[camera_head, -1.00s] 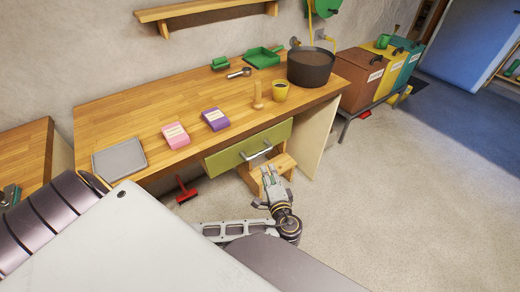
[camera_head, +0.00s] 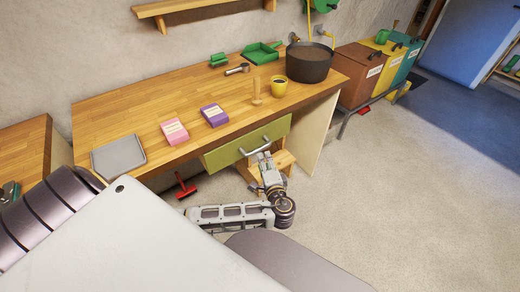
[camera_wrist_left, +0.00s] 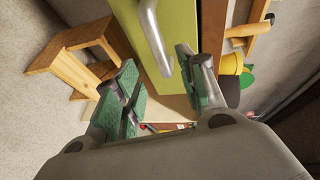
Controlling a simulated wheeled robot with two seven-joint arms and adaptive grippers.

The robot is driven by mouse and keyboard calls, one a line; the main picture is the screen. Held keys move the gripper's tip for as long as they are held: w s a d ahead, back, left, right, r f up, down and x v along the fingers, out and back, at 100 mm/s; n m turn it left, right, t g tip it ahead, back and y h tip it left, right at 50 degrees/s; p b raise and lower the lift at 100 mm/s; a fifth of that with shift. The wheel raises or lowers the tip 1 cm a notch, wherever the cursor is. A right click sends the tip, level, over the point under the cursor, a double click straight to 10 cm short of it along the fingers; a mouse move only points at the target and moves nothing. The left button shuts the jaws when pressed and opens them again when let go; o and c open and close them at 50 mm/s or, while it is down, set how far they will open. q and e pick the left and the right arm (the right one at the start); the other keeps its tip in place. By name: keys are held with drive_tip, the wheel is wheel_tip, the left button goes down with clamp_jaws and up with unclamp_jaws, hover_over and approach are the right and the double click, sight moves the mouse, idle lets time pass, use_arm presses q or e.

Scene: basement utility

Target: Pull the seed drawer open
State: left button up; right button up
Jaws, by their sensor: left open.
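The seed drawer (camera_head: 225,156) has a plain green front under the wooden workbench and appears shut. Its silver bar handle (camera_head: 255,148) crosses the middle of the front. My left gripper (camera_head: 263,157) is open at the handle, reaching up from below. In the left wrist view the handle (camera_wrist_left: 155,38) stands ahead of the space between my two green-padded fingers (camera_wrist_left: 160,88), with its lower end close to the tips. I cannot tell whether they touch it. The green drawer front (camera_wrist_left: 180,35) is just beyond. My right gripper is not seen.
A wooden step stool (camera_head: 285,160) stands under the drawer, close to my gripper. The workbench (camera_head: 120,110) holds seed packets (camera_head: 214,115), a yellow cup (camera_head: 279,86) and a black pot (camera_head: 309,62). The floor (camera_head: 390,200) to the right is clear.

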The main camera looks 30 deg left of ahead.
sight(260, 149)
use_arm(q)
drive_tip(key=x, duration=0.9)
drive_tip(key=shift+c, duration=0.5)
drive_tip(key=shift+f, duration=0.1)
clamp_jaws()
